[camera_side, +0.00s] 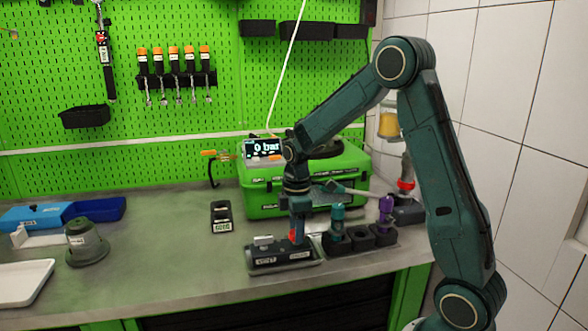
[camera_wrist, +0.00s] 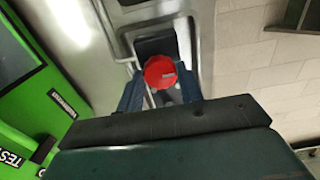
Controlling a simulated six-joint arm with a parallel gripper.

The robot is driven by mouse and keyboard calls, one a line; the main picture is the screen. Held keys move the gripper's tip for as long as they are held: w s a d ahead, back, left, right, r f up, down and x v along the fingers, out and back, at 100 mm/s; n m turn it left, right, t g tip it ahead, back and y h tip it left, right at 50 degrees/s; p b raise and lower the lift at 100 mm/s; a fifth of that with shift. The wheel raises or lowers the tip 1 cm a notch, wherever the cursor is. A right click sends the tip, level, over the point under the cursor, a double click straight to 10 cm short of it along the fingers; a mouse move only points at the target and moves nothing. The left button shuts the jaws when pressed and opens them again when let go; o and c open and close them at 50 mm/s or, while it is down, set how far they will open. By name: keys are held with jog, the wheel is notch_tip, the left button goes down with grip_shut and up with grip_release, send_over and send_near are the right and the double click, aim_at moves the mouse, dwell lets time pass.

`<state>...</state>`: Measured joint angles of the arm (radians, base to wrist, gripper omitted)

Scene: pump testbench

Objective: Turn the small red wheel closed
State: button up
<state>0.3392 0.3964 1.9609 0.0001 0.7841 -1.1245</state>
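A small red wheel (camera_side: 293,235) shows at the fingertips of my gripper (camera_side: 298,238), low over the black block (camera_side: 265,261) at the front of the bench. In the wrist view the red wheel (camera_wrist: 160,72) is round, with a small label, and lies between the two blue-grey fingers of my gripper (camera_wrist: 160,85). The fingers stand on either side of it. I cannot tell whether they touch it. In the side view my gripper partly covers the wheel.
A green case (camera_side: 262,195) stands behind my gripper, with a display (camera_side: 263,148) reading 0 bar on top. Dark holders with a teal part (camera_side: 337,222) and a purple part (camera_side: 386,210) stand close on the right. A red knob (camera_side: 405,185) is farther right. The bench is clearer at left centre.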

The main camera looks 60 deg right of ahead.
jog(key=shift+m, duration=0.4)
jog(key=m, duration=1.7)
dwell(0.6)
jog(key=o, duration=1)
jog(key=shift+r, duration=0.15)
